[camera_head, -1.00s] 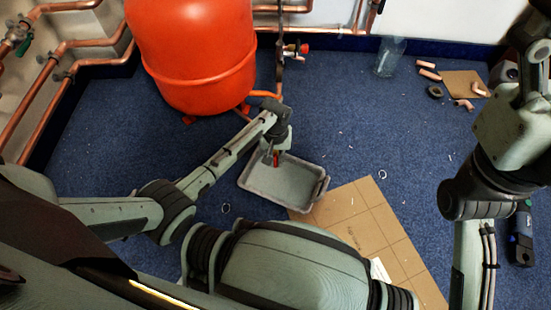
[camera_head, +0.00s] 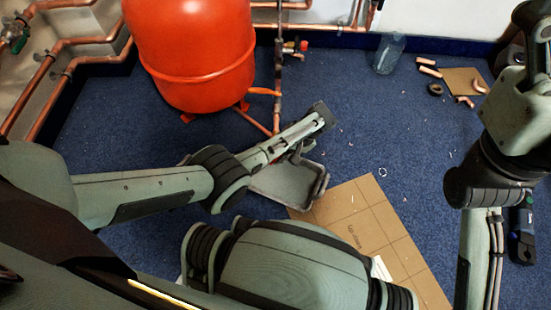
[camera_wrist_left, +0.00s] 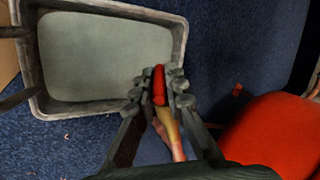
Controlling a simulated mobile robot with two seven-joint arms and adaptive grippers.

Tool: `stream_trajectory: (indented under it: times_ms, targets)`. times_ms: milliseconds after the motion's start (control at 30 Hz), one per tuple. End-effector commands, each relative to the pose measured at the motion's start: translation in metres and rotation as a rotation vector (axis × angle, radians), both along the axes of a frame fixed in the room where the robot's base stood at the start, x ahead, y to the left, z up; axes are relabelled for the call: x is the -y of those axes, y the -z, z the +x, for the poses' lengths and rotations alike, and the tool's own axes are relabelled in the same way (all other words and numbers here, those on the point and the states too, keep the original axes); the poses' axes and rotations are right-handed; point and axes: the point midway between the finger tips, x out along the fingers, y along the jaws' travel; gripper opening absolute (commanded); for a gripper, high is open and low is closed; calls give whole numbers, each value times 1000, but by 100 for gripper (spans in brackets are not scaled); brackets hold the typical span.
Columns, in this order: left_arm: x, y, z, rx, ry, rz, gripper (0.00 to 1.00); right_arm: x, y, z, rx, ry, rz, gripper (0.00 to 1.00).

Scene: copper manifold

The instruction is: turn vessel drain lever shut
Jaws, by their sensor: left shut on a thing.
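The orange-red vessel (camera_head: 190,50) stands at the back left. A copper pipe (camera_head: 253,121) slants down from it to the drain, which my left wrist hides in the head view. In the left wrist view the red drain lever (camera_wrist_left: 158,85) lies between the fingers of my left gripper (camera_wrist_left: 160,84), which is shut on it. A brass valve body (camera_wrist_left: 167,124) shows just behind the lever. In the head view the same gripper (camera_head: 297,155) is mostly hidden under my wrist, over the grey tray (camera_head: 321,186). My right gripper is out of view.
The tray lies on blue carpet below the drain. A cardboard sheet (camera_head: 375,225) is right of it. Copper pipes (camera_head: 278,85) rise by the wall. Open carpet lies right of centre.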

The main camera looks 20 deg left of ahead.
Motion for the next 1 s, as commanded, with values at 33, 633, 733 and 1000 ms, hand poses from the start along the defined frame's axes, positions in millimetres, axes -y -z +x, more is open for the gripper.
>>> stream_trajectory:
  times_ms: [33, 633, 733, 1000]
  targets:
    - [1, 4, 1, -7, 1, 24, 0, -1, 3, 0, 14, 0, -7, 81]
    - [0, 1, 0, -36, -1, 121, 0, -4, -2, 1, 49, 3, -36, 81]
    - [0, 1, 0, -35, -1, 120, 0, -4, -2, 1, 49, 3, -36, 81]
    - [0, 1, 0, -35, -1, 120, 32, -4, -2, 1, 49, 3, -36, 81]
